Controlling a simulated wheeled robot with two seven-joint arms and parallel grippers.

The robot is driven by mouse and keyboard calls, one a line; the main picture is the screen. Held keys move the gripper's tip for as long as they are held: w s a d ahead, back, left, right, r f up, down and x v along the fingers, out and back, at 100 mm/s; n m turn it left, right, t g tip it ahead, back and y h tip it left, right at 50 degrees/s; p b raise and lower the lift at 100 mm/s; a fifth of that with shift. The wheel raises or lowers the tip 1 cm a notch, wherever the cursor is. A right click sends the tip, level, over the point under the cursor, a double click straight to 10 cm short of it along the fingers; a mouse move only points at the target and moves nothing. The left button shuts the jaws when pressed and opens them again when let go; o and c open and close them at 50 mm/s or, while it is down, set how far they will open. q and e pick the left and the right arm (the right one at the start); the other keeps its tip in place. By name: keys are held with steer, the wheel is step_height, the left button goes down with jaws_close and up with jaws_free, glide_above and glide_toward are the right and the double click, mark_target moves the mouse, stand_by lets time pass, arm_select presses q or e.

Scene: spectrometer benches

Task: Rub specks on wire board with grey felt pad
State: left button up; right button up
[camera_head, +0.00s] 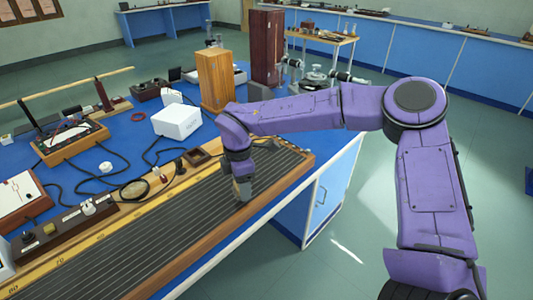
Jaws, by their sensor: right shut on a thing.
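The wire board (150,243) is a long, dark, ribbed board in a wooden frame, lying along the front edge of the blue bench. My right gripper (243,189) points down at the board's right part, with its tips at or just above the ribbed surface. It is shut on a small greyish thing, most likely the grey felt pad, which is mostly hidden between the fingers. Whether the pad touches the wires is unclear. No specks can be made out on the board at this size. My left gripper is out of view.
Behind the board are a white box (177,121), a wooden block (215,80), a tall dark red block (267,48), cables and a power strip (65,231). A yellow scale (97,236) runs along the board's back edge. Open floor lies right of the bench.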

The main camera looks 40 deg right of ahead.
steer(key=shift+w+a+r+p, duration=0.1)
steer(key=shift+r+p, duration=0.15)
steer(key=shift+r, duration=0.2)
steer(key=shift+w+a+r+p, duration=0.1)
steer(key=shift+r+p, duration=0.1)
steer(key=shift+r, duration=0.2)
steer(key=shift+d+r+p, duration=0.1)
steer(key=shift+r+p, duration=0.95)
steer(key=shift+r, duration=0.8)
steer(key=shift+s, duration=0.1)
